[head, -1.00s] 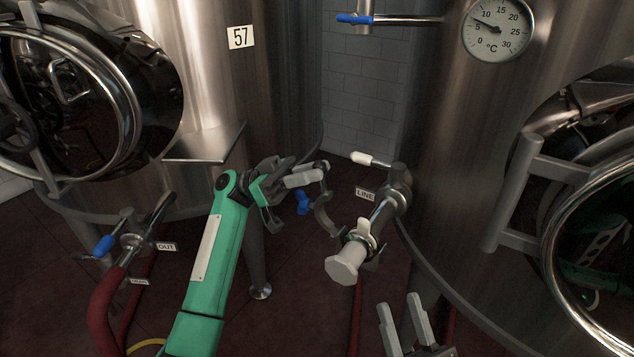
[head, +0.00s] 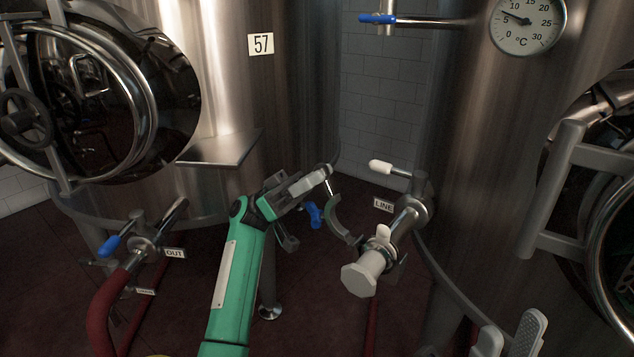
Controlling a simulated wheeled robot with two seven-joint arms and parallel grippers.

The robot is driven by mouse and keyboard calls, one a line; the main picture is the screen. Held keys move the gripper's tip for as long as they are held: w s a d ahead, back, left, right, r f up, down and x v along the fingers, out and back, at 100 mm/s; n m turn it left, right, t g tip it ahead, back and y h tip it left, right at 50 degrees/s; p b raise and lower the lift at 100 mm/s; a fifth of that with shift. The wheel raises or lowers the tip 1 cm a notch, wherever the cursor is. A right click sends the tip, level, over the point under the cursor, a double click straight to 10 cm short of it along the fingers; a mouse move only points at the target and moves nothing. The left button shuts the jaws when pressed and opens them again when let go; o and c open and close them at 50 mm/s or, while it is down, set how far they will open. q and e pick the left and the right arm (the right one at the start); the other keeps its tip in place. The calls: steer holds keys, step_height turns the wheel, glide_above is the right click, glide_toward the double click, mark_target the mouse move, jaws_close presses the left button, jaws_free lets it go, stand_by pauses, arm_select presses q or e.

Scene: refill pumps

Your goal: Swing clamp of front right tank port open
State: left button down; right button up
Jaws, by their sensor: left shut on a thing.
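The front right tank port (head: 400,222) is a steel pipe end on the right tank, with a white cap (head: 362,274) at its near end. Its clamp (head: 340,218) is a grey curved arm standing swung out to the left of the port, with a thin rod at its upper end. My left gripper (head: 322,174) is shut on the clamp's upper end by the rod; the exact grip is small and partly hidden by the fingers. My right gripper (head: 508,338) is at the bottom edge, its two fingers apart and empty, away from the port.
A white-tipped valve handle (head: 381,167) and a LINE label (head: 383,205) sit above the port. At left is another port with a blue handle (head: 110,245) and red hose (head: 105,300). The right tank's door handle (head: 553,190) juts out. Dark floor lies between the tanks.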

stand_by(0.5)
arm_select(q)
steer(key=c, duration=1.3)
jaws_free()
steer(key=shift+a+f, duration=0.1)
steer(key=v, duration=1.3)
steer(key=shift+a+f, duration=0.2)
steer(key=shift+f, duration=0.05)
